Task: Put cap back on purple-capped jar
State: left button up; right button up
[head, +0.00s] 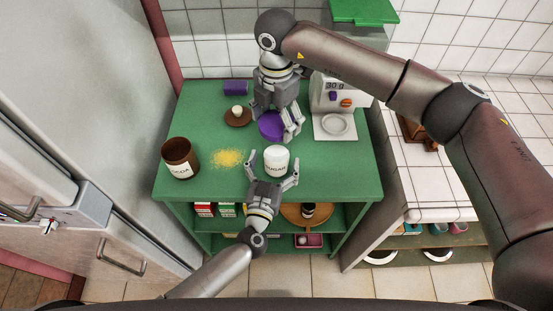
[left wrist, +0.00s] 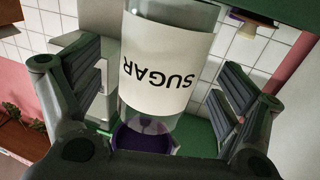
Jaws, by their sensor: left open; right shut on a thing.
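The white-labelled sugar jar (head: 277,158) stands on the green top near its front edge, with no cap visible on it. My left gripper (head: 273,162) is open, with one finger on each side of the jar. In the left wrist view the glass jar (left wrist: 165,62) stands between the two spread fingers (left wrist: 160,95), its label upside down. My right gripper (head: 276,130) is shut on the purple cap (head: 270,124), just behind the jar. The purple cap also shows in the left wrist view (left wrist: 143,138). The fingers hide part of the cap.
An open brown cocoa jar (head: 180,158) stands at left beside spilled yellow powder (head: 227,158). A brown lid with a knob (head: 238,118) and a purple cylinder (head: 235,87) lie behind. A scale (head: 336,126) stands at back right. The right front of the top is clear.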

aim_at(277, 157)
pick_arm(q)
jog(key=shift+w+d, duration=0.15)
jog(key=shift+w, duration=0.35)
jog(key=c, duration=1.5)
pick_arm(e)
jog(key=shift+f, duration=2.5)
jog(key=shift+f, duration=0.9)
jog(key=shift+f, duration=0.5)
